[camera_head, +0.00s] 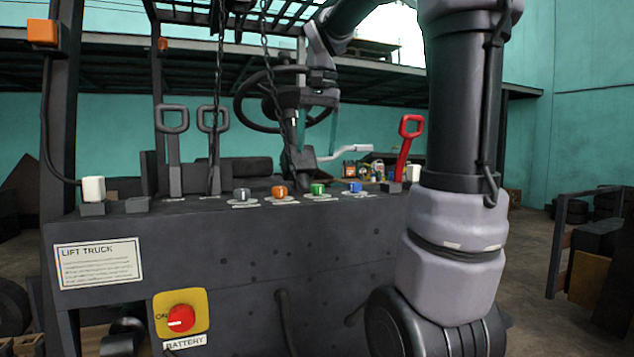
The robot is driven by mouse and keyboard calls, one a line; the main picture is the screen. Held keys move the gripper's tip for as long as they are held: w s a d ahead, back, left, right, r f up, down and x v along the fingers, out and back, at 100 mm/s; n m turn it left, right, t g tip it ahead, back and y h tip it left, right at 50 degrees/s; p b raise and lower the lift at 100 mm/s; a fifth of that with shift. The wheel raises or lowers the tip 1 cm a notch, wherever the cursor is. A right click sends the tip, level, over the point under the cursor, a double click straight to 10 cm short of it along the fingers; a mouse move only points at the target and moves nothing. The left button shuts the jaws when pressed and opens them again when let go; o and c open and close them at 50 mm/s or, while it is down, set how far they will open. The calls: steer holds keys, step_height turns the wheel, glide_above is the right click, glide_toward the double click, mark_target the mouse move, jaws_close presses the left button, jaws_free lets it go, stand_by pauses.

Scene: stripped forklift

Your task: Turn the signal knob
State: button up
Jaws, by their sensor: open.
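A row of small knobs stands on the top of the dark forklift panel: a grey one (242,194), an orange one (279,192), a green one (318,188) and a blue one (354,187). Each has a small label too small to read, so I cannot tell which is the signal knob. A large red knob (181,318) on a yellow plate, marked ON and BATTERY, is on the panel's front. My gripper (318,135) is open and points down, above the knob row and nearest over the green knob in the picture. It appears to touch none of the knobs.
A steering wheel (268,99) is behind my gripper. A pale crank-like lever (345,153) is close beside it. Two grey loop-handled levers (172,150) and hanging chains are at the left. A red lever (405,145) stands at the right. The panel front (240,255) is mostly clear.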

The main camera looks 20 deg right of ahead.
steer(key=r+m+g, duration=0.1)
steer(key=m+g, duration=0.1)
glide_above(317, 185)
steer(key=f, duration=1)
steer(key=shift+w+d+f, duration=0.2)
steer(key=shift+w+f, duration=0.1)
steer(key=shift+w, duration=0.1)
